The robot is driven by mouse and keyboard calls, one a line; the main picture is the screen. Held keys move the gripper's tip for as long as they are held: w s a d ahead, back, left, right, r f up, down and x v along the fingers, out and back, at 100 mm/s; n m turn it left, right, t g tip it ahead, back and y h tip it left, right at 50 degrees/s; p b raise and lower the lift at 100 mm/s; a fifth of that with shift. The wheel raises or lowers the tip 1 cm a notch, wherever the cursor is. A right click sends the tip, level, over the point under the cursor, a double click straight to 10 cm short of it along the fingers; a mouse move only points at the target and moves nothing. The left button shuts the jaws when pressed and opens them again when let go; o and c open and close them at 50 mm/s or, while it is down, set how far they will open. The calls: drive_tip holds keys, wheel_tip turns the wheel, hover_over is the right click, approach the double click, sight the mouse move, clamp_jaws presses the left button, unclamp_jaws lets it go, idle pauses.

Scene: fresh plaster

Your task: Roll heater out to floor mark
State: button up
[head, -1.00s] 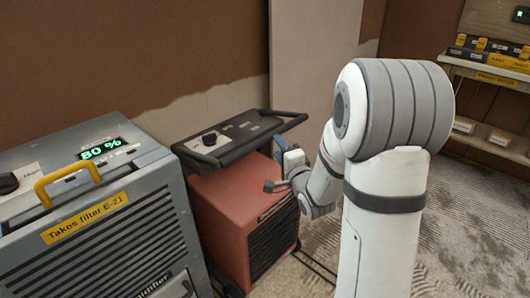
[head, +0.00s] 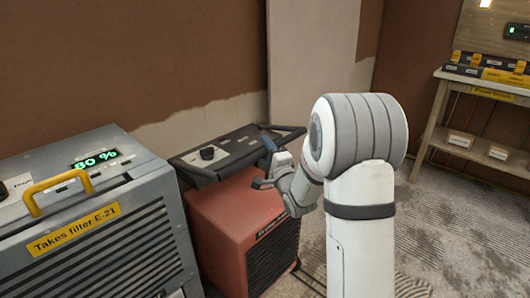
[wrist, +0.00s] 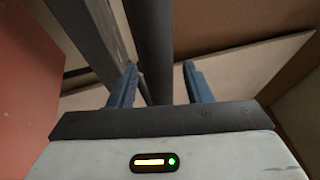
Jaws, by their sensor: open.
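The heater (head: 228,218) is a red-orange box with a black grille, a black control top (head: 208,153) and a black handle frame (head: 290,128). It stands against the wall, right of a grey dehumidifier. My gripper (head: 268,150) is at the right side of the handle frame. In the wrist view my two blue fingers (wrist: 160,84) are apart, with a dark bar (wrist: 150,40) running between them in the picture. I cannot tell whether the fingers touch it. The heater's red side shows at the left there. No floor mark is seen in these views.
The grey dehumidifier (head: 120,262), with a yellow handle and an 80 % display, stands close to the heater's left. A wooden shelf (head: 484,140) with boxes stands at the back right. Streaked floor (head: 440,235) lies open at the right.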

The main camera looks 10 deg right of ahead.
drive_tip(key=shift+c, duration=0.5)
clamp_jaws()
